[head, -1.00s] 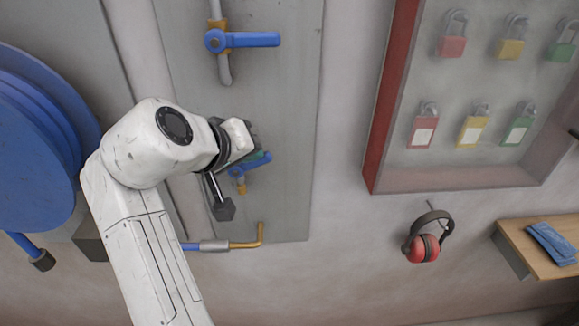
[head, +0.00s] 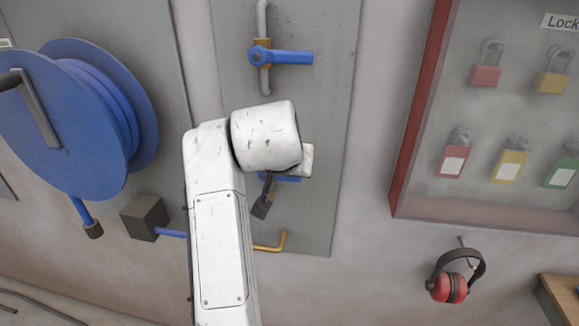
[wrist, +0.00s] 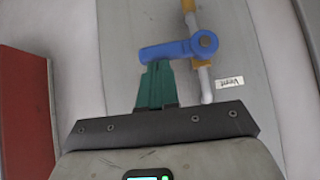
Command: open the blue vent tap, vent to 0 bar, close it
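The blue vent tap (wrist: 182,49) is on a pipe by a small "Vent" label (wrist: 230,82) in the wrist view. Its handle lies roughly crosswise to the pipe. My gripper (wrist: 155,66) has green fingers close together, with their tips at the handle's free end. I cannot tell whether they clasp the handle or only touch it. In the head view a strip of the vent tap (head: 288,179) shows beneath my wrist, which hides the rest and my fingers. No pressure gauge is in view.
A second blue tap (head: 285,57) sits higher on the grey panel (head: 335,110). A blue hose reel (head: 60,120) is to the left. A red-sided padlock case (head: 415,110) and red ear defenders (head: 450,285) are to the right. A brass elbow pipe (head: 275,243) lies below.

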